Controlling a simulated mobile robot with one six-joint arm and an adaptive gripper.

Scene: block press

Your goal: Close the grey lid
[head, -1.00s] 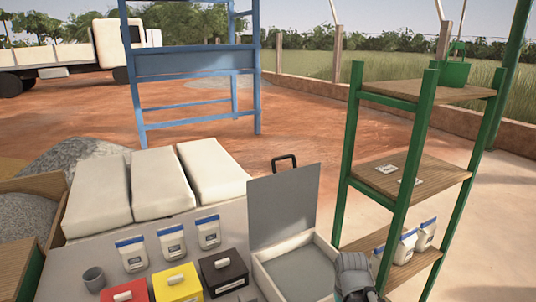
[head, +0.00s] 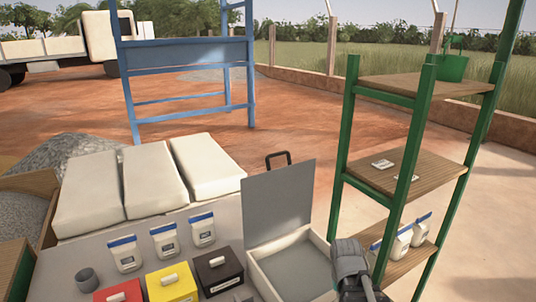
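The grey lid (head: 279,203) stands open and upright at the back of a shallow white-rimmed box (head: 262,277) on the grey table. A black handle (head: 277,159) shows at the lid's top edge. The box's grey inside is visible and looks empty. My gripper (head: 350,258) is at the box's right side, to the right of and below the lid, apart from it. Its fingers are dark and seen from behind, so I cannot tell whether they are open or shut.
Red, yellow (head: 171,283) and black (head: 218,271) boxes stand left of the lidded box. A grey cup (head: 87,280), several white bags and large sacks (head: 152,182) are further left and behind. A green-posted shelf (head: 425,175) stands close on the right.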

